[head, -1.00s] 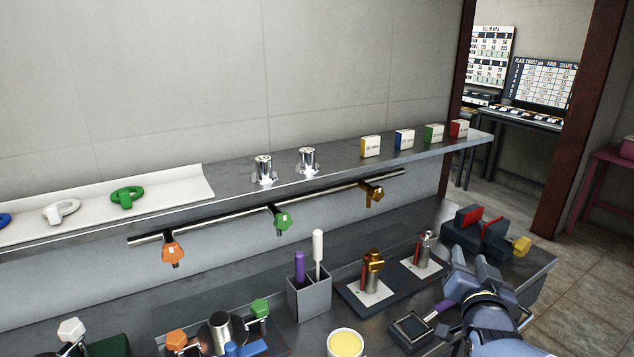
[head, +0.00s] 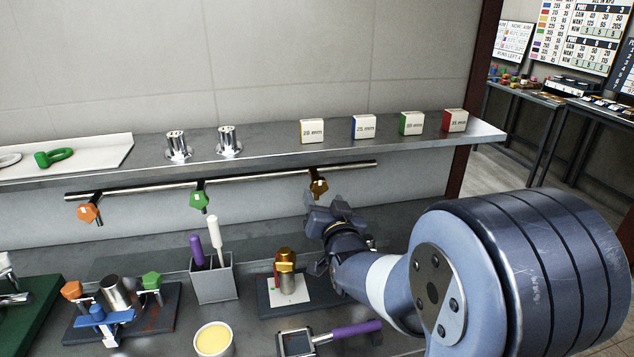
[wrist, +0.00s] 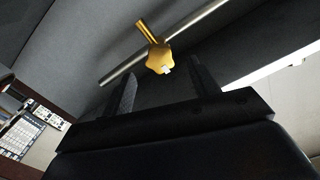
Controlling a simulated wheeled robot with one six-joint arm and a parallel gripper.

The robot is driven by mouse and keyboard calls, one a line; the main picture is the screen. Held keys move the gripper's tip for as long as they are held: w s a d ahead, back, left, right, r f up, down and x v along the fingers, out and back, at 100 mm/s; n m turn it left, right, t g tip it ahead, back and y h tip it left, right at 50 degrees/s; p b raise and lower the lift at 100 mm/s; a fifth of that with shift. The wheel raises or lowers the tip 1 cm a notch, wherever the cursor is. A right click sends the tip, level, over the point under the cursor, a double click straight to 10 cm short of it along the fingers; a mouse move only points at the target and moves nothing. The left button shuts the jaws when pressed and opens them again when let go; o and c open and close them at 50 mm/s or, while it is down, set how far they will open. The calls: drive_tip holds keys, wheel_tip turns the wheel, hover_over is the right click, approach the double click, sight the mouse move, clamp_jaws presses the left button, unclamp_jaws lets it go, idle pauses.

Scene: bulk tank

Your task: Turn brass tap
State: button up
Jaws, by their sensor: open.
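The brass tap (head: 319,187) hangs at the right part of a steel pipe (head: 230,177) under the shelf. In the wrist view the brass tap (wrist: 159,58) shows as a lobed knob with a small pale mark, just beyond the fingertips and between their lines. My gripper (head: 334,212) is open and empty, just below the tap in the head view. In the wrist view my gripper (wrist: 160,85) has its two fingers spread wide, apart from the knob. The lower edge of the tap is close to the gripper in the head view; contact cannot be told.
An orange tap (head: 88,212) and a green tap (head: 199,200) hang on the same pipe to the left. Above is the shelf (head: 270,150) with several small boxes.

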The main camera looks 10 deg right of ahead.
sight(320, 188)
drive_tip(key=w+p, duration=0.1)
drive_tip(key=w, duration=0.7)
drive_tip(key=c, duration=1)
drive_tip(key=shift+f+n+b, duration=0.2)
drive_tip(key=shift+n+b, duration=0.4)
drive_tip(key=shift+b, duration=0.4)
drive_tip(key=shift+n+b, duration=0.6)
drive_tip(key=shift+b, duration=0.15)
drive_tip(key=shift+r+n, duration=0.25)
drive_tip(key=shift+n, duration=0.15)
drive_tip(key=o, duration=1)
